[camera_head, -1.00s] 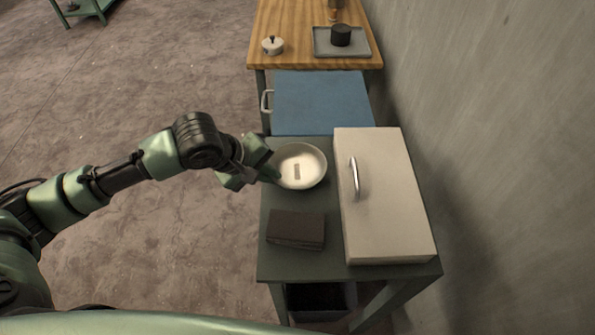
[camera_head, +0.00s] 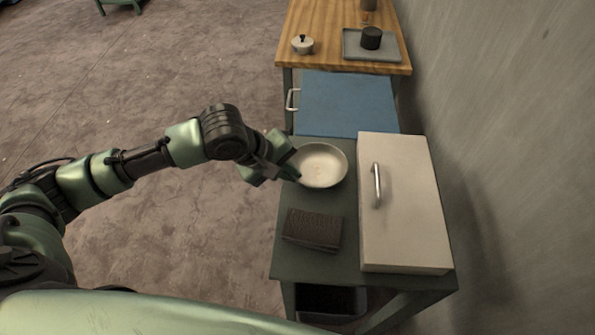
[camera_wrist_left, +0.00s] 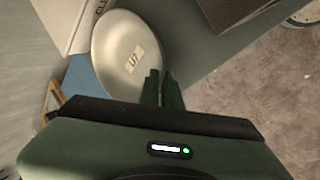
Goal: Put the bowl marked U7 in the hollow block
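The white bowl (camera_head: 325,170) stands on the dark green table beside the white box. In the left wrist view, the bowl (camera_wrist_left: 112,45) carries a label that reads U7. My left gripper (camera_head: 290,168) is at the bowl's left rim in the head view. In the left wrist view its fingers (camera_wrist_left: 162,88) are close together, one inside and one outside the rim, and seem shut on it. A dark brown block (camera_head: 313,229) lies in front of the bowl; I cannot tell whether it is hollow. My right gripper is not in view.
A white box with a metal handle (camera_head: 408,210) stands right of the bowl, against the wall side. A blue panel with a handle (camera_head: 348,105) lies behind. Farther back, a wooden table (camera_head: 335,30) holds a lidded pot (camera_head: 302,45) and a grey tray (camera_head: 352,53).

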